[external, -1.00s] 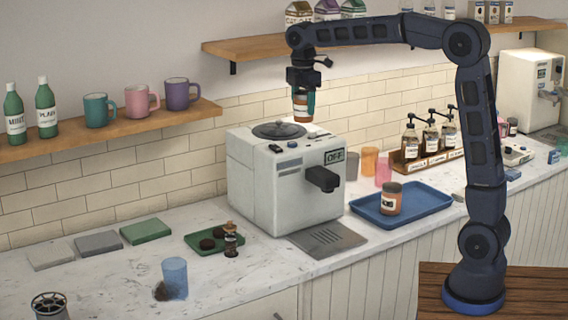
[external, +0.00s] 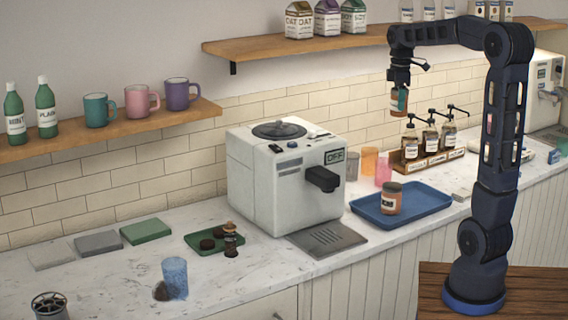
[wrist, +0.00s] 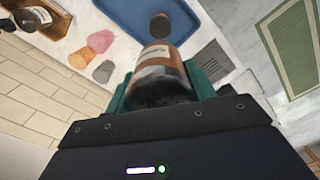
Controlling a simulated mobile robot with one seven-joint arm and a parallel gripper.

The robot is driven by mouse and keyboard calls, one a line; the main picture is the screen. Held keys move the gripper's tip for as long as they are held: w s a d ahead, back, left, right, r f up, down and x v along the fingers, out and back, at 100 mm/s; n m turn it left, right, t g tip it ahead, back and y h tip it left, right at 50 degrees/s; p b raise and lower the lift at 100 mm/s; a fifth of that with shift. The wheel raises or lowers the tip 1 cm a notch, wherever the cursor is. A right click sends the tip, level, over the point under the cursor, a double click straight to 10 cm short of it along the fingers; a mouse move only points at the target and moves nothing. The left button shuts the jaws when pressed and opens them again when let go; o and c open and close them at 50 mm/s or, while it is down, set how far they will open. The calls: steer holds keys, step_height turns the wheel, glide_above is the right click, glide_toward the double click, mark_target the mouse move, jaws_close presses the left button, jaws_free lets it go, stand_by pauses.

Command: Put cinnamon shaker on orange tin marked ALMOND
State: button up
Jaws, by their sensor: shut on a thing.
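My gripper (external: 399,88) is shut on a small orange-brown shaker with a white label (external: 398,104), held high in the air above the counter. In the wrist view the shaker (wrist: 158,62) sits between the green fingers; its label is not readable. An orange tin with a white label and a brownish lid (external: 391,199) stands upright on the blue tray. I cannot read its marking for sure. Its round dark lid (wrist: 160,26) shows beyond the held shaker in the wrist view. The shaker and tin are well apart.
The blue tray (external: 429,203) has free room around the tin. The coffee machine (external: 270,180) stands left of it. Syrup pump bottles in a wooden rack (external: 427,160) and coloured cups (external: 383,170) stand behind. A shelf with cartons (external: 299,22) runs above.

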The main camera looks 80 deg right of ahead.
glide_above(393, 185)
step_height(393, 185, down, 25)
steer(key=shift+w+d+r, duration=0.1)
steer(key=shift+d+r, duration=0.05)
steer(key=shift+r, duration=0.05)
stand_by(0.5)
steer(key=shift+f, duration=0.15)
steer(key=o, duration=1)
steer(key=shift+o, duration=0.2)
step_height(393, 185, up, 12)
steer(key=shift+r, duration=0.2)
